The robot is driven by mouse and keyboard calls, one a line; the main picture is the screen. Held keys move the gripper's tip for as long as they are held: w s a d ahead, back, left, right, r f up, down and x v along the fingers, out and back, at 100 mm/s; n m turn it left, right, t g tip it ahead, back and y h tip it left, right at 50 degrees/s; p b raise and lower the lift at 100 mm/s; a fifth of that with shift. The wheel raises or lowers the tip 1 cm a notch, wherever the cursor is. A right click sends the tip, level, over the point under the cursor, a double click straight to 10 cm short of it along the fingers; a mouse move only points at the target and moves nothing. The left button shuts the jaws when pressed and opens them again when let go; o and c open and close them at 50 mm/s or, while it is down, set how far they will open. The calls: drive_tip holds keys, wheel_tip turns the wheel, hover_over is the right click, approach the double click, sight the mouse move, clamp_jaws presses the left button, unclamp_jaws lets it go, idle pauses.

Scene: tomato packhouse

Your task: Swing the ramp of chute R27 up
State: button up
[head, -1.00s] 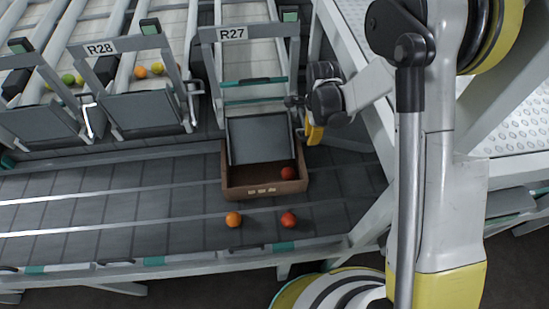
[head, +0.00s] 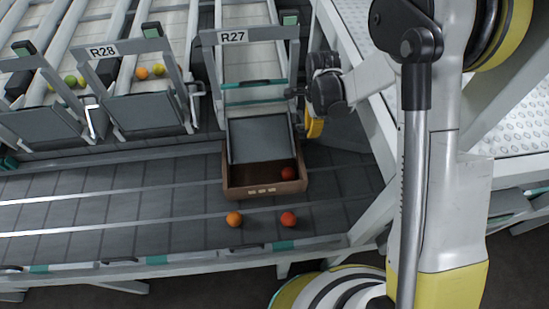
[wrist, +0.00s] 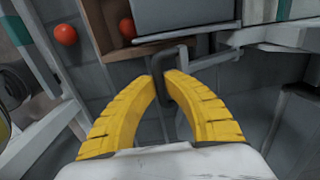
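Chute R27 (head: 232,36) stands upper middle in the head view. Its grey ramp (head: 258,138) is down, sloping into a brown crate (head: 263,191). In the wrist view the ramp (wrist: 185,15) is at the top, with a dark bent handle (wrist: 157,62) below it, linked to a grey bar. My gripper (wrist: 161,78) has its yellow fingertips on both sides of the handle's dark bar, apparently closed on it. In the head view my gripper (head: 315,124) is at the right of the ramp, mostly hidden by my wrist, so the contact is not visible there.
One red tomato (head: 288,173) lies in the crate. An orange tomato (head: 234,219) and a red tomato (head: 288,219) lie on the belt in front. Chute R28 (head: 103,51) is at the left.

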drive_tip(key=shift+w+r, duration=0.1)
drive_tip(key=shift+w+a+r+p, duration=0.1)
drive_tip(key=shift+w+r+p, duration=0.3)
drive_tip(key=shift+r, duration=0.25)
drive_tip(key=shift+w+a+r+p, duration=0.1)
drive_tip(key=shift+w+r+p, duration=0.25)
drive_tip(key=shift+r, duration=0.35)
drive_tip(key=shift+w+a+r+p, duration=0.2)
drive_tip(key=shift+w+r+p, duration=0.4)
drive_tip(key=shift+w+r, duration=0.5)
drive_tip(key=shift+w, duration=0.1)
